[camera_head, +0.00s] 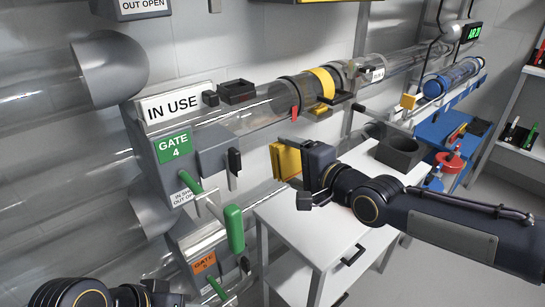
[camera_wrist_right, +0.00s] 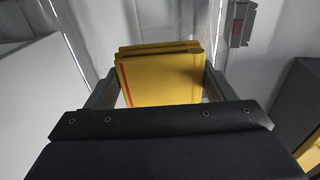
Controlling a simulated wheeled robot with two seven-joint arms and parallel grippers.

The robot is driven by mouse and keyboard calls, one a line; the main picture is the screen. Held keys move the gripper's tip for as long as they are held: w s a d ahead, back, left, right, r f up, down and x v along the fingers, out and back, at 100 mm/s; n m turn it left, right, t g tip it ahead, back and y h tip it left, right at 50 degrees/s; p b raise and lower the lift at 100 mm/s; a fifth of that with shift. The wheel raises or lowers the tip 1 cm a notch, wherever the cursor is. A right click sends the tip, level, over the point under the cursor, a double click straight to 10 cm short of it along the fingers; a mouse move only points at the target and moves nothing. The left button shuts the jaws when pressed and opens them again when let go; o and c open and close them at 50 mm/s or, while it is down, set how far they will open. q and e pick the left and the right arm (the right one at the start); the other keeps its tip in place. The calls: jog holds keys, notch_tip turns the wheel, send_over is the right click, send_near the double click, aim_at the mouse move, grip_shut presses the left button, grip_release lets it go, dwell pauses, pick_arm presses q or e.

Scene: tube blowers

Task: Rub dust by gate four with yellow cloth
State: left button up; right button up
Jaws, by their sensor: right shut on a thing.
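The yellow cloth (camera_head: 286,160), a folded block, is in my right gripper (camera_head: 293,163), which is shut on it. In the right wrist view the cloth (camera_wrist_right: 160,78) sits between the two fingers, with a red stripe near its left edge. The gripper is in the air to the right of gate four (camera_head: 176,147), a grey box with a green label, below the clear tube (camera_head: 262,108). I cannot make out dust on the tube or gate. Part of my left arm's end (camera_head: 150,293) shows at the bottom left; its fingers cannot be made out.
An "IN USE" sign (camera_head: 175,102) tops gate four, and a green-handled lever (camera_head: 234,228) sticks out below it. A blue bench (camera_head: 440,131) is at the right.

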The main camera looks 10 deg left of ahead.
jog(key=y+b, duration=0.2)
send_near(239, 128)
jog(key=shift+s+d+f+t, duration=0.35)
jog(key=shift+s+f+t, duration=0.05)
jog(key=shift+s, duration=0.15)
jog(key=shift+a+r, duration=0.15)
jog(key=shift+x, duration=2.9)
jog(key=shift+p+x, duration=0.35)
jog(key=shift+x, duration=0.55)
jog(key=shift+w, duration=0.1)
